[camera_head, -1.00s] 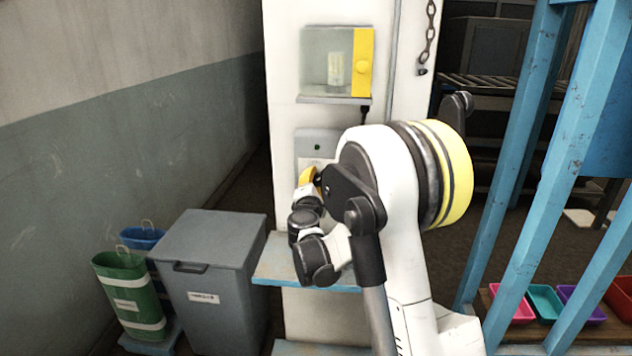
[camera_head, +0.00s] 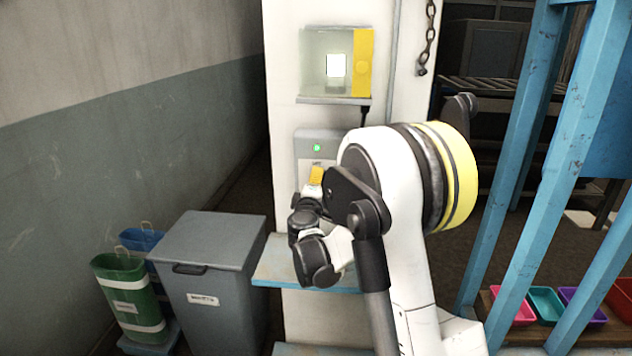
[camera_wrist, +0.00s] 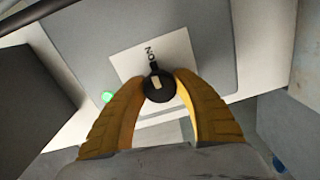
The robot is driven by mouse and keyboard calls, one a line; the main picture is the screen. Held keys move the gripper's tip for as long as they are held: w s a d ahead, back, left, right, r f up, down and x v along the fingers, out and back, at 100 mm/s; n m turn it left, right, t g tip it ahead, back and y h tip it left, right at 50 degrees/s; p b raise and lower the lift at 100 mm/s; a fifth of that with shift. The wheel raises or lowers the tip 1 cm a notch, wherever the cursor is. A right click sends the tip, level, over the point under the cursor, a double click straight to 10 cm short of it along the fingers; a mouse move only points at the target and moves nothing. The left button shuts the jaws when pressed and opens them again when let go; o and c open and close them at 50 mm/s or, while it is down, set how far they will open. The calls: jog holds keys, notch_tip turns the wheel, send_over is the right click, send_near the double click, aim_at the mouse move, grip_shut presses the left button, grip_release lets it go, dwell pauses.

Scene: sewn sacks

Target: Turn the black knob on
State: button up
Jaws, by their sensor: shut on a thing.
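The black knob (camera_wrist: 158,86) sits between the two yellow fingers of my gripper (camera_wrist: 159,90) in the wrist view, and the fingers are shut on it. The knob's pointer is toward the word ON on the white label (camera_wrist: 150,60). In the head view my gripper (camera_head: 315,178) is at the grey control box (camera_head: 310,140), and the knob is hidden behind it. A green light (camera_head: 316,148) on the box is lit and also glows in the wrist view (camera_wrist: 107,97). The lamp (camera_head: 336,65) in the yellow-edged case above is lit bright white.
A grey lidded bin (camera_head: 210,260) and a green bucket (camera_head: 128,290) stand at the lower left. A blue shelf (camera_head: 275,268) juts out below the control box. Blue posts (camera_head: 535,180) stand on the right, with coloured trays (camera_head: 545,303) beyond.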

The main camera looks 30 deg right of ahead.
dwell(0.4)
jog(key=o, duration=1.2)
jog(key=v, duration=1.2)
